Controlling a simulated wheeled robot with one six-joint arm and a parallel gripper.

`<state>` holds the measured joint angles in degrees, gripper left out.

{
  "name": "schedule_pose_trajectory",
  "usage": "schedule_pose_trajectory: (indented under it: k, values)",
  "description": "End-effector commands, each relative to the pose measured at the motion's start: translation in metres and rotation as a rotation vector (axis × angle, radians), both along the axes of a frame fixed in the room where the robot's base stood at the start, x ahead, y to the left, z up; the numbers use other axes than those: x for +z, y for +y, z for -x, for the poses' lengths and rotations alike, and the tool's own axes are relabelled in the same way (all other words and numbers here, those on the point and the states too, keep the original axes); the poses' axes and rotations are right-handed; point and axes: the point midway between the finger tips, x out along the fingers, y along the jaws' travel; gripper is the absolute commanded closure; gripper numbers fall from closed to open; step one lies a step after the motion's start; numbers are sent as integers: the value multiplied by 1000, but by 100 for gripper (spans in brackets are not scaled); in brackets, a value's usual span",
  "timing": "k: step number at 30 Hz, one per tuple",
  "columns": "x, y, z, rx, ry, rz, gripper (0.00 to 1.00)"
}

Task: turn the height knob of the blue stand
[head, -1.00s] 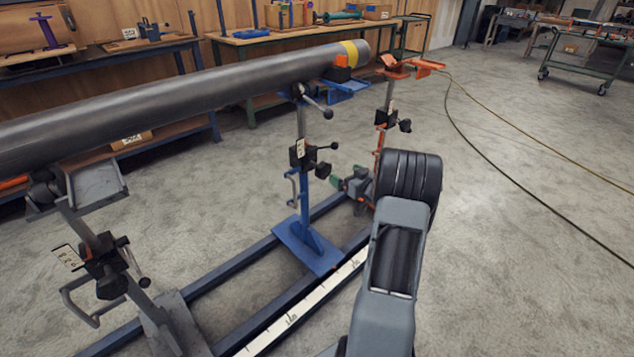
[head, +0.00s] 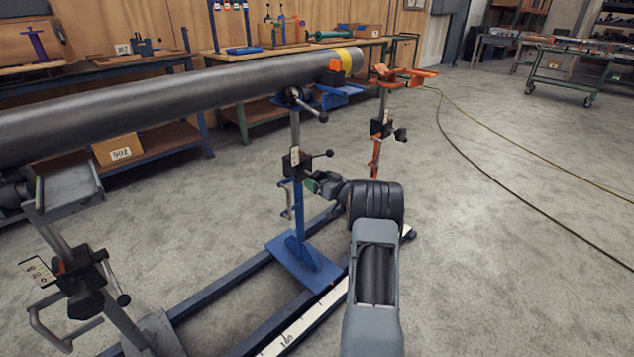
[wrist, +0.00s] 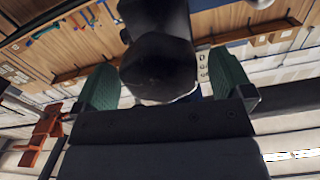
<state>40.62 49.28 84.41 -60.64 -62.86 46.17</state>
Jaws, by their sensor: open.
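The blue stand (head: 297,215) stands on the blue rails in the middle of the head view, upright, under the grey pipe (head: 190,93). Its black height knob (wrist: 157,68) fills the upper middle of the wrist view, between the two green finger pads. My gripper (head: 316,183) is beside the stand's post at the height of the black clamp block. It is open, with a pad on each side of the knob. A gap shows at the right pad; contact at the left pad cannot be told. In the head view the gripper largely hides the knob.
A ball-ended lever (head: 328,153) sticks out just above my gripper. An orange stand (head: 380,128) is behind to the right, a grey stand (head: 85,285) at front left. Workbenches line the wall.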

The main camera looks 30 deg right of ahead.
Motion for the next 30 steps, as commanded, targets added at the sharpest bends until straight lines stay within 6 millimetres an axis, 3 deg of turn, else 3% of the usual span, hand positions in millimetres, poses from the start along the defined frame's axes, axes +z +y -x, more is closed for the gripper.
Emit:
schedule_pose_trajectory:
  k: [6,16,30]
  values:
    - [-1,3,-14,0,0,-1,2]
    - [0,3,-16,-1,0,-1,2]
    - [0,3,-15,0,0,-1,46]
